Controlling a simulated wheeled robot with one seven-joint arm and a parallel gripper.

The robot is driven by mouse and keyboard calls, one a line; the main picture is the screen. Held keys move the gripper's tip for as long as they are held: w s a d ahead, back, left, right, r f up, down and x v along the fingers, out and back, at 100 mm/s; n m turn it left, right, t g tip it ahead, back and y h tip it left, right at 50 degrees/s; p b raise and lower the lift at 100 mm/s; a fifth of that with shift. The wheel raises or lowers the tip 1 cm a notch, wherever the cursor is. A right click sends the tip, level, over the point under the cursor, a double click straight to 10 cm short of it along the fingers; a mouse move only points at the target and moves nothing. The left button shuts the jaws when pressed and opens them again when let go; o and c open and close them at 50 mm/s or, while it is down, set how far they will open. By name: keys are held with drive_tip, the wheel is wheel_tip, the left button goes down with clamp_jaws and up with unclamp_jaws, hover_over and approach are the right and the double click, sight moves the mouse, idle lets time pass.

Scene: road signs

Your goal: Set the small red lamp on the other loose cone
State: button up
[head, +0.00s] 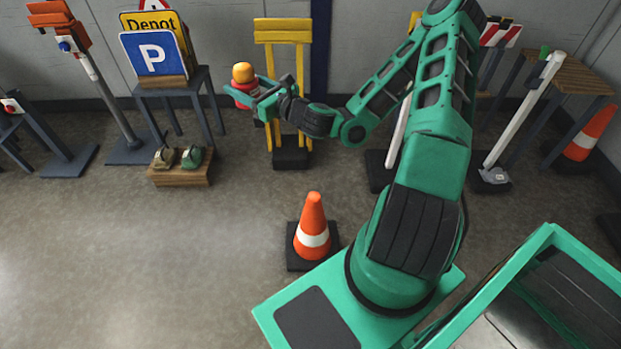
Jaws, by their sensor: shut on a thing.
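My gripper (258,92) is shut on the small red lamp (243,88), in front of the yellow stand at the upper middle. The lamp shows a red body and a rounded amber top, and the jaws cover part of it. It is held up in the air. An orange cone (313,226) with a white band stands on a black base on the floor, near my base. A second orange cone (590,132) with a white band stands at the far right, by the wooden table. Both cone tops look bare.
A grey table (205,80) holds Depot and P (153,56) signs. A low wooden box (180,176) carries two small items. Posts (527,105) and a wooden table (570,75) stand at the right.

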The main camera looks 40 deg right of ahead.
drive_tip(key=shift+w+d+f, duration=0.15)
drive_tip(key=shift+d+f, duration=0.1)
drive_tip(key=shift+d, duration=0.2)
drive_tip(key=w+d+f, duration=0.2)
drive_tip(key=d+f, duration=0.3)
drive_tip(key=f, duration=0.2)
drive_tip(key=n+g+y, duration=0.4)
drive_tip(key=n+y, duration=0.1)
drive_tip(key=y, duration=0.2)
hover_over(312, 196)
wheel_tip(312, 196, down, 30)
drive_tip(key=shift+f, duration=3.75)
drive_tip(key=shift+f, duration=0.15)
drive_tip(key=o, duration=1.3)
drive_tip(key=shift+o, duration=0.2)
